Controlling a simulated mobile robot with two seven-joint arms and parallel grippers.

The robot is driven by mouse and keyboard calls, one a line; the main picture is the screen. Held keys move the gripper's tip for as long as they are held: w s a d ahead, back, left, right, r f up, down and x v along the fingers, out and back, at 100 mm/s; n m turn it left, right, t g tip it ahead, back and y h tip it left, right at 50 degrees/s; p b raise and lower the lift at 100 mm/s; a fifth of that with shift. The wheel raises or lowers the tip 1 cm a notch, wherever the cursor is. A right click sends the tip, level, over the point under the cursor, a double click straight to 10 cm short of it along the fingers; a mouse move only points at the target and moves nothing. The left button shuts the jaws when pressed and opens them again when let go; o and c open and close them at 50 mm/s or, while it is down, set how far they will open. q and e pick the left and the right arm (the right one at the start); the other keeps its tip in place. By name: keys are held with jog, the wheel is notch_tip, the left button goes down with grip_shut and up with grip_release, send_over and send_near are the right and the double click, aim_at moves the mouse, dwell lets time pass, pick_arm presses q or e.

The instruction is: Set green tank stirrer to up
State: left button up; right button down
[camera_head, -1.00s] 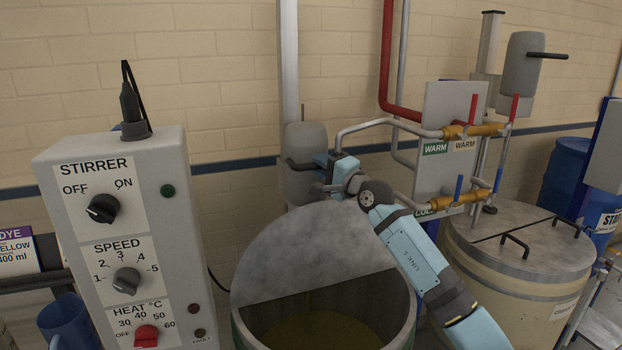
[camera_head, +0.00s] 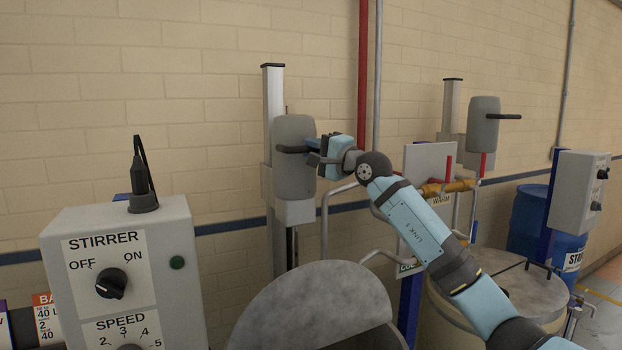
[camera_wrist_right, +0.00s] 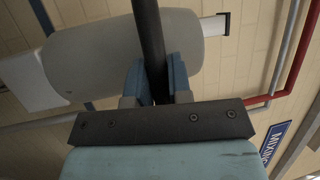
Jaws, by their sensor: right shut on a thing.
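The green tank's stirrer head is a grey rounded motor housing (camera_head: 294,178) on a vertical metal column (camera_head: 272,92) at the wall. It sits well above the tank's half-round grey lid (camera_head: 320,305), high on the column. A black bar handle (camera_head: 288,149) sticks out from the housing. My right gripper (camera_head: 311,151) is shut on this handle, at the housing's right side. In the right wrist view the blue fingers (camera_wrist_right: 157,80) close around the black bar, with the grey housing (camera_wrist_right: 110,58) behind it. My left gripper is not in view.
A control box (camera_head: 120,270) with stirrer and speed knobs stands at the front left. A second stirrer (camera_head: 482,125) hangs over another tank at the right. Pipes with red and yellow valves (camera_head: 440,188) are close to my right arm. Bare wall lies above the stirrer.

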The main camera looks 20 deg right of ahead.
aim_at(314, 116)
notch_tip(314, 116, up, 7)
jog(key=shift+r+p, duration=0.2)
jog(key=shift+p, duration=0.35)
jog(key=shift+d+r, duration=0.1)
jog(key=shift+r, duration=0.25)
jog(key=shift+s+r, duration=0.1)
jog(key=c, duration=1.1)
grip_release()
jog(key=shift+o, duration=0.2)
jog(key=shift+s+d+f, duration=0.1)
jog(key=shift+s+f, duration=0.15)
jog(key=shift+f, duration=0.15)
jog(key=b+v, duration=0.5)
jog(key=v, duration=0.8)
jog(key=shift+r, duration=0.3)
